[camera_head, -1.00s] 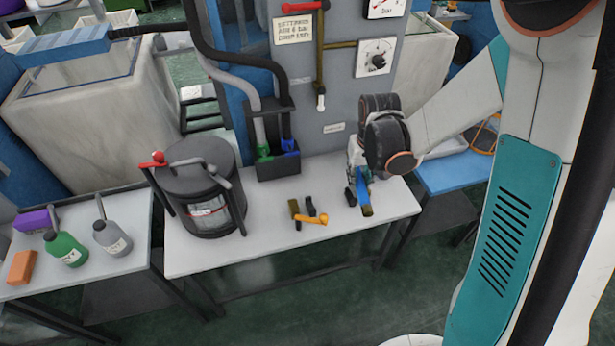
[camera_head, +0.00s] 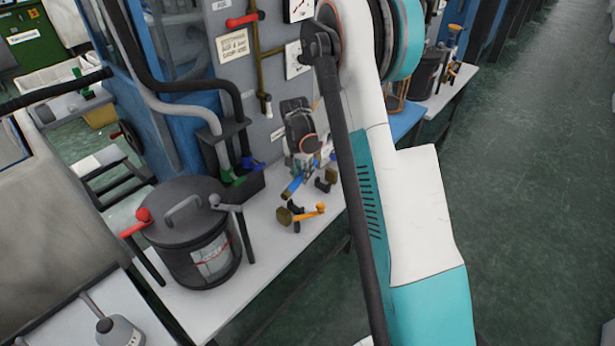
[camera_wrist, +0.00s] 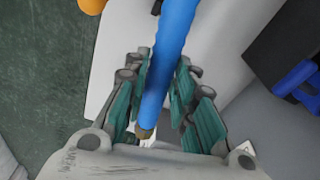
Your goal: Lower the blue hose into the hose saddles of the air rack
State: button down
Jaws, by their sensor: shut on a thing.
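My gripper (camera_head: 303,158) is shut on the blue hose (camera_head: 293,186), above the pale table beside the grey panel. In the wrist view, the hose (camera_wrist: 168,55) runs between the teal finger pads (camera_wrist: 160,95), with a brass-coloured end at the bottom. A small black bracket (camera_head: 326,181) stands on the table right of the hose. Another dark piece stands beside an orange handle (camera_head: 308,213) in front of the hose. I cannot tell for sure whether these are the hose saddles. The hose does not visibly sit in either.
The aisle floor (camera_head: 500,150) at right is clear.

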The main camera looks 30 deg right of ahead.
jog(key=d+f+m, duration=0.1)
jog(key=w+d+f+m, duration=0.1)
jog(key=d, duration=0.1)
jog(key=shift+w+d+f+b, duration=0.1)
jog(key=shift+w+d+b, duration=0.1)
jog(key=shift+d+b, duration=0.1)
jog(key=shift+f+b, duration=2.8)
jog(key=shift+f, duration=1.75)
jog(key=c, duration=0.6)
grip_release()
jog(key=shift+c, duration=0.2)
jog(key=shift+r, duration=0.1)
jog(key=shift+r+p, duration=2.4)
jog(key=shift+r, duration=2.05)
